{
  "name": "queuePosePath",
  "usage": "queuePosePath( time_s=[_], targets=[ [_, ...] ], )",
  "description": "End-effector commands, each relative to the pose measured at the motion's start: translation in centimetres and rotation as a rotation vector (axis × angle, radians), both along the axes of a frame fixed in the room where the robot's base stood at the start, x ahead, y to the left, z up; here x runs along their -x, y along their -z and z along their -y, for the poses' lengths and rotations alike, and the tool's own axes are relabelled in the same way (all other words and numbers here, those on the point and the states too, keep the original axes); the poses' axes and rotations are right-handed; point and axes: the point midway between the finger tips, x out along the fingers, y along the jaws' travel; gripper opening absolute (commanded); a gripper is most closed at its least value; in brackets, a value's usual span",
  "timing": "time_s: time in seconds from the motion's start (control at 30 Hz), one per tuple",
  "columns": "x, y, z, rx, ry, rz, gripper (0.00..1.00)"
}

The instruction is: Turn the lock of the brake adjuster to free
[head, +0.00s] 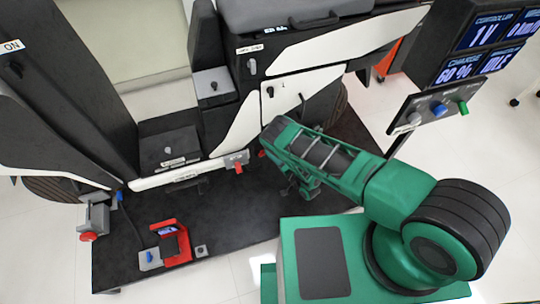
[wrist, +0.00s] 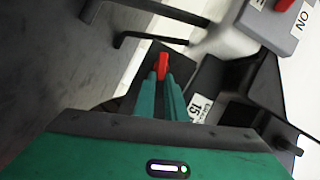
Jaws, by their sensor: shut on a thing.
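In the wrist view the two green fingers of my gripper (wrist: 163,82) are closed around a small red piece (wrist: 163,66), which sticks out beyond the fingertips. The red piece stands against a dark block (wrist: 155,52); I take it to be the lock of the brake adjuster. In the head view my green arm reaches over the dark platform, and the red piece between my fingers cannot be made out there. The lock's exact setting cannot be read.
A grey box with a red lever (head: 237,161) sits on the white beam left of my arm. A grey box with an "ON" label (wrist: 272,25) is close at the wrist view's upper right. Dark bent rods (wrist: 150,40) pass near my fingers. A red frame (head: 176,243) stands front left.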

Motion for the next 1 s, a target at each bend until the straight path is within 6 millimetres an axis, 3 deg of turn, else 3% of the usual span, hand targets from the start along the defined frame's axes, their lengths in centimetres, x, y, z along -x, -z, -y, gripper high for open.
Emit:
queuePosePath(
  time_s=[0.43,1.0],
  targets=[
    [0.2,1.2,0.4,-0.271,0.003,-0.085,0.00],
    [0.3,1.5,0.4,-0.337,0.003,-0.108,0.00]
  ],
)
